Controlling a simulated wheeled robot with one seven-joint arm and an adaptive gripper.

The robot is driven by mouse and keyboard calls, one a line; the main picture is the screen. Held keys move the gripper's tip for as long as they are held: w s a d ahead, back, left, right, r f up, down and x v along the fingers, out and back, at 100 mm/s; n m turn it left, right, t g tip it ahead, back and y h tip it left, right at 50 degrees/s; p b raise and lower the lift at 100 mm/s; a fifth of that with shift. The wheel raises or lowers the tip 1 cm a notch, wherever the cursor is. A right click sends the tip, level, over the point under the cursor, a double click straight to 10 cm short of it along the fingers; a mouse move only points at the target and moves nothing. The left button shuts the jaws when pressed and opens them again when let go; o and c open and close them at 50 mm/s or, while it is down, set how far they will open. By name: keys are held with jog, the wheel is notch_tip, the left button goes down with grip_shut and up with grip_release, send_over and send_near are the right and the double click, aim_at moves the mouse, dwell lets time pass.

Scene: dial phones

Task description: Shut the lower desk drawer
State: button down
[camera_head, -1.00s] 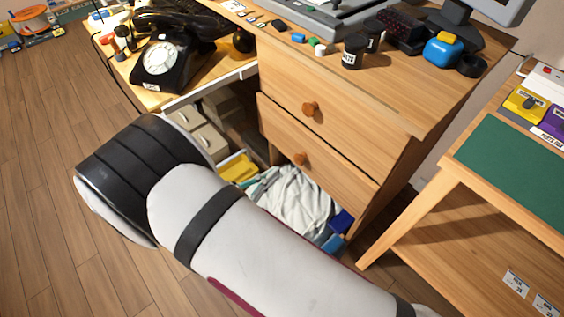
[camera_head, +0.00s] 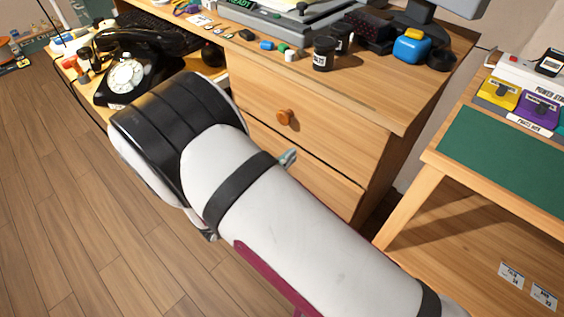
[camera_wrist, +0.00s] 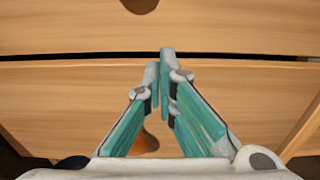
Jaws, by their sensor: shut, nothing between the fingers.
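The wooden desk holds an upper drawer (camera_head: 330,140) with a round knob (camera_head: 285,117). Below it is the lower drawer (camera_head: 322,185), mostly hidden behind my arm in the head view. In the wrist view the lower drawer front (camera_wrist: 250,85) fills the middle, with a thin dark gap along its top edge. It looks close to flush, but I cannot tell if it is fully in. Its knob (camera_wrist: 145,142) shows partly behind the fingers. My gripper (camera_wrist: 165,75) is shut and empty, in front of the lower drawer's upper edge. Contact is unclear.
A black dial phone (camera_head: 128,75), small dark jars (camera_head: 324,53) and a blue box (camera_head: 412,48) stand on the desk top. A side table with a green mat (camera_head: 505,145) is at the right. Wooden floor (camera_head: 70,200) is clear at the left.

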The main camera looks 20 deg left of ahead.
jog(key=shift+w, duration=0.1)
jog(key=shift+x, duration=1.25)
jog(key=shift+r, duration=0.1)
